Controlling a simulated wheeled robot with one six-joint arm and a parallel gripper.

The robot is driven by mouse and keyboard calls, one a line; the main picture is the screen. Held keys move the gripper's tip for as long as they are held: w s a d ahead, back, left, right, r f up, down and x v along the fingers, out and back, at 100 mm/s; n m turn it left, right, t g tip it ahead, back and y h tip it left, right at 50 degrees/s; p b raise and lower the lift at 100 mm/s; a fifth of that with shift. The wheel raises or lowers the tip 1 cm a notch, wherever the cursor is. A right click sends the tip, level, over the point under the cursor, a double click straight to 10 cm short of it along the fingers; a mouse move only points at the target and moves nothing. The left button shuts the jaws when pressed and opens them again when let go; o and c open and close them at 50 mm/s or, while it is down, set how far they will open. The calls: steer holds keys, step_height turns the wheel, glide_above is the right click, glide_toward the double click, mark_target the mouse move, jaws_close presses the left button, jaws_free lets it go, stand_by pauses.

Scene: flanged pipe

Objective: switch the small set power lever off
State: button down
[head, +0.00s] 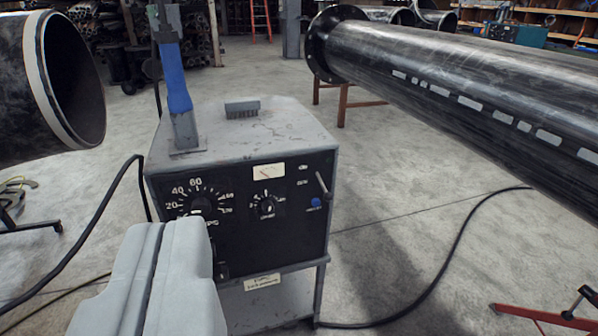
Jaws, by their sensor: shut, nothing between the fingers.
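The power set is a grey box-shaped machine (240,145) with a black front panel. A small thin metal lever (322,184) sits at the panel's upper right, slanting from upper left to lower right, just above a blue knob (315,202). Its on or off marking is too small to read. My gripper (167,228) is at the lower left, its two grey fingers pressed together and empty. It appears in front of the panel's lower left, hiding part of the large dial (197,200), and is well left of the lever.
A big flanged pipe (450,85) runs across the upper right, and another pipe end (45,85) is at left. Black cables (440,275) lie on the floor.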

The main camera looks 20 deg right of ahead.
steer(key=w+d+f+g+h, duration=0.15)
steer(key=w+d+f, duration=0.25)
steer(key=w, duration=0.4)
steer(key=m+g, duration=0.1)
steer(key=g, duration=0.1)
glide_toward(329, 199)
steer(key=shift+h, duration=0.45)
steer(key=shift+a+x, duration=0.15)
steer(key=shift+x, duration=1.55)
steer(key=shift+a+x, duration=0.15)
steer(key=shift+x, duration=1.55)
steer(key=shift+w+f, duration=0.2)
steer(key=shift+f, duration=1)
steer(key=shift+r, duration=0.1)
